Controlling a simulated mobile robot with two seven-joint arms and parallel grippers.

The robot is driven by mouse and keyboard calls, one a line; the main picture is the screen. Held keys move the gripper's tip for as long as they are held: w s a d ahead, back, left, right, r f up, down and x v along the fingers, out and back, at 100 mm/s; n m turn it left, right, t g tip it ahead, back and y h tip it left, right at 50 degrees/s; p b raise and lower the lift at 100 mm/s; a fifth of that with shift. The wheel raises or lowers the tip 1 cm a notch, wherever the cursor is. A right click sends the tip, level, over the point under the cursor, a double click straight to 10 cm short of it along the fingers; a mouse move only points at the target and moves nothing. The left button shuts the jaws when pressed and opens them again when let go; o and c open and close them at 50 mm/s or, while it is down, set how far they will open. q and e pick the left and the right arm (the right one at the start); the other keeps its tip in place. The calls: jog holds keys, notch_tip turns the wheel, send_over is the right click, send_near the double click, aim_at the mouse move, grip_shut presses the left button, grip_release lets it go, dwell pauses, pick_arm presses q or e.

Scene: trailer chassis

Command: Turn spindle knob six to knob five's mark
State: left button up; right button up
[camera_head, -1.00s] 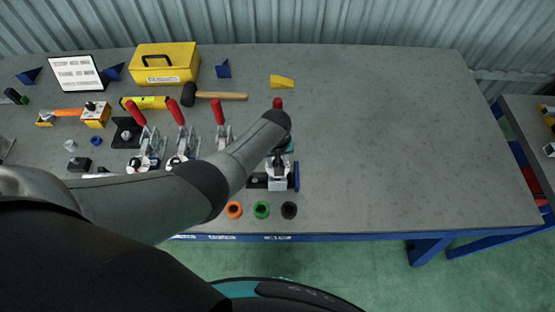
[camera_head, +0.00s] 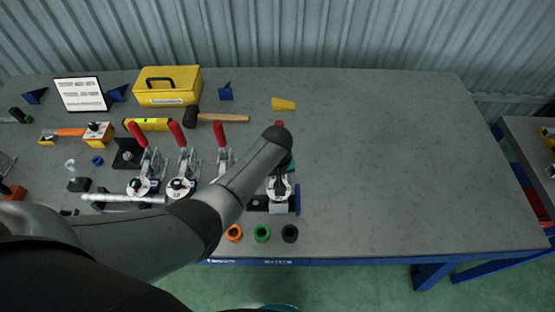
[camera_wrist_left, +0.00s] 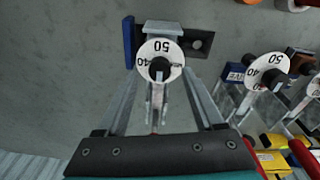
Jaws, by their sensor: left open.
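A white dial with a black centre knob (camera_wrist_left: 160,68) shows in the left wrist view. The figures 50 and 40 are readable on it. In the head view it is the rightmost dial (camera_head: 279,190). My left gripper (camera_wrist_left: 160,88) is open, with one finger on each side of this dial. I cannot tell whether the fingers touch it. In the head view my own arm hides the gripper. The neighbouring dial (camera_wrist_left: 268,71) also reads 50 and 40. Further left, two more dials (camera_head: 140,187) (camera_head: 181,188) sit by red-handled clamps. No numbers naming the knobs are readable. My right gripper is not in view.
Orange, green and black rings (camera_head: 262,233) lie in front of the rightmost dial. A hammer (camera_head: 215,117), a yellow toolbox (camera_head: 168,87) and a yellow wedge (camera_head: 284,104) lie behind. Red clamp handles (camera_head: 178,134) stand up left of my arm. The right bench top (camera_head: 400,170) is clear.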

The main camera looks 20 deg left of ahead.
pick_arm(q)
notch_tip(320, 180, up, 13)
jog(key=s, duration=0.1)
jog(key=shift+s, duration=0.25)
dwell(0.3)
jog(key=shift+s+d+f, duration=0.1)
jog(key=shift+f, duration=0.05)
dwell(0.4)
